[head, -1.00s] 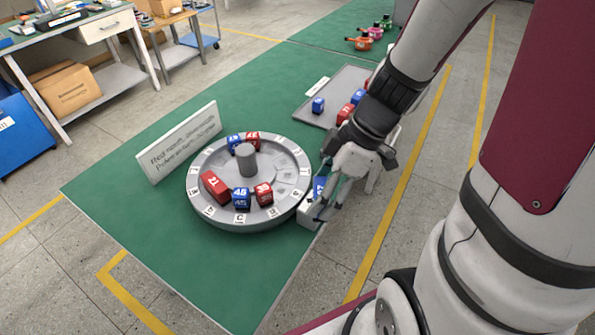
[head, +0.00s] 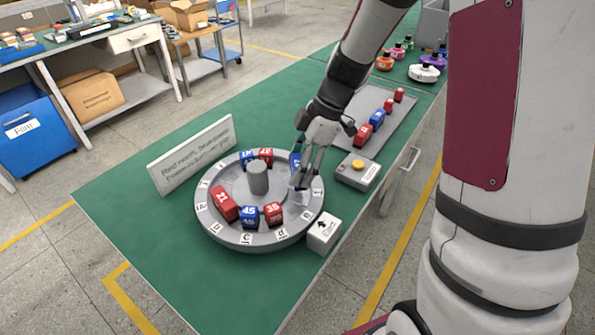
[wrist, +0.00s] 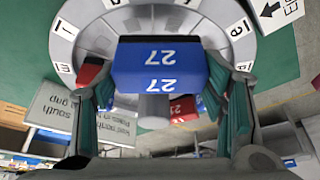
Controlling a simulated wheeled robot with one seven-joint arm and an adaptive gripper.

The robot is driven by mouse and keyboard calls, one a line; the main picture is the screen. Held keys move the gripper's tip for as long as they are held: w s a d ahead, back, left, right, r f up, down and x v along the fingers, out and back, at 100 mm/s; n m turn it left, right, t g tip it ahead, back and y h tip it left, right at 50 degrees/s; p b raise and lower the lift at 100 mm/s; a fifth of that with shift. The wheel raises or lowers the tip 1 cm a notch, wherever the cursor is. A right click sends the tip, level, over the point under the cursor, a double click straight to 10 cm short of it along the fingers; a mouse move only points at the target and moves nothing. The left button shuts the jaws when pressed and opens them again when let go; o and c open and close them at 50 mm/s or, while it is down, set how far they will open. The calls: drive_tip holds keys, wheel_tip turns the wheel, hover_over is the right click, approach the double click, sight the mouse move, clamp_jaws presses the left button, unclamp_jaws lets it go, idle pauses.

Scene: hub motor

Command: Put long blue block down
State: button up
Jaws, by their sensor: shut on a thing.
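The long blue block (wrist: 160,68), marked 27, is held between the two fingers of my gripper (wrist: 165,105) in the wrist view. In the head view my gripper (head: 301,175) is over the right side of the round grey hub (head: 224,232), and only a sliver of the blue block (head: 295,162) shows behind the fingers. The hub has lettered slots around a central post (head: 258,178). A long red block 21 (head: 224,203), a blue block 45 (head: 249,217) and a red block 35 (head: 273,213) sit in its front slots. I cannot tell whether the held block touches the hub.
A white sign (head: 191,155) stands behind the hub. A white arrow block (head: 323,232) sits at its front right, and a box with a yellow button (head: 357,170) to its right. A grey tray (head: 397,128) with red and blue blocks lies farther back. The front green tabletop is clear.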

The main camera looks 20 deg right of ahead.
drive_tip(key=shift+w+f, duration=0.15)
drive_tip(key=shift+w, duration=0.3)
drive_tip(key=shift+f, duration=1.65)
drive_tip(key=shift+f, duration=0.15)
drive_tip(key=o, duration=1.5)
drive_tip(key=shift+c, duration=0.2)
